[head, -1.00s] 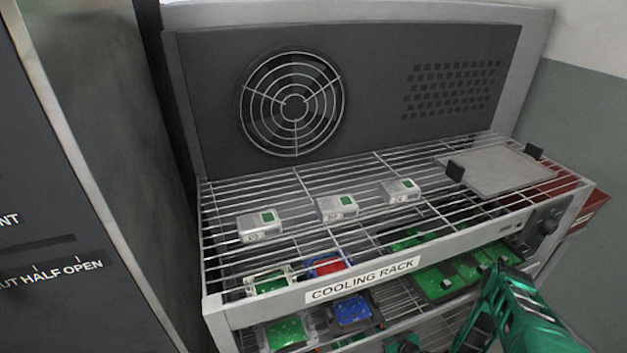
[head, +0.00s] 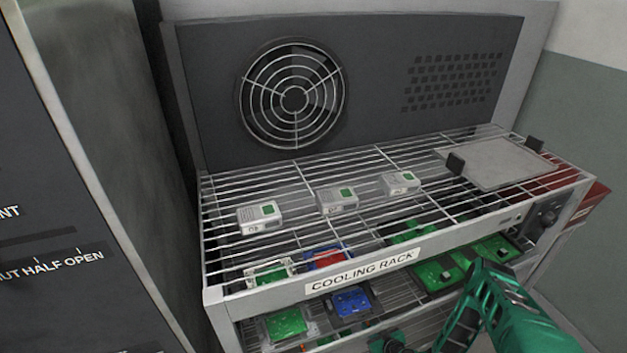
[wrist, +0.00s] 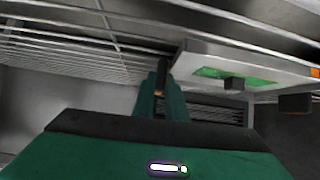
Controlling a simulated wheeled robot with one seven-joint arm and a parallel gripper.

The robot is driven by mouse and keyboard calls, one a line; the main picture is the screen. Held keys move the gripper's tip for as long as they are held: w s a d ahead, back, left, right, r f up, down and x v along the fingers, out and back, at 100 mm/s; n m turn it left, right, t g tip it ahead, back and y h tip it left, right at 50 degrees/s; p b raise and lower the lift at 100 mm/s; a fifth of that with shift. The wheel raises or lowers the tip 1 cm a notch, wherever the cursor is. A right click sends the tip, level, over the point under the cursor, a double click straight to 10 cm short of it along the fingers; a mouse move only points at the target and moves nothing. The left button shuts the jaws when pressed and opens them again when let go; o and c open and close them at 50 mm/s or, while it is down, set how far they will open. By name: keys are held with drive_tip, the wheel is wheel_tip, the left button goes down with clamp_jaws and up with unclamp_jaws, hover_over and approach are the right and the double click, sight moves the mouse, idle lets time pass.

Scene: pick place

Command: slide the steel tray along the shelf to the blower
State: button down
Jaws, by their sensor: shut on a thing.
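The blower (head: 293,98) is a round fan grille in the dark back panel, at the upper left in the head view. My gripper (wrist: 160,88) is shut at this tray's left end; the exact contact is hidden. In the head view a green part of my gripper (head: 390,343) shows at the bottom edge, low in front of the rack, and its fingers are hidden.
The wire cooling rack (head: 225,262) holds several small white boxes (head: 337,199) on top. A grey plate with two black tabs (head: 500,163) lies at its right. Green boards (head: 437,273) and a blue one (head: 351,303) are below. A dark cabinet (head: 45,225) stands left.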

drive_tip(key=shift+s+a, duration=0.35)
drive_tip(key=shift+a, duration=0.45)
drive_tip(key=shift+s+a, duration=0.3)
drive_tip(key=shift+a, duration=0.45)
drive_tip(key=c, duration=1.7)
unclamp_jaws()
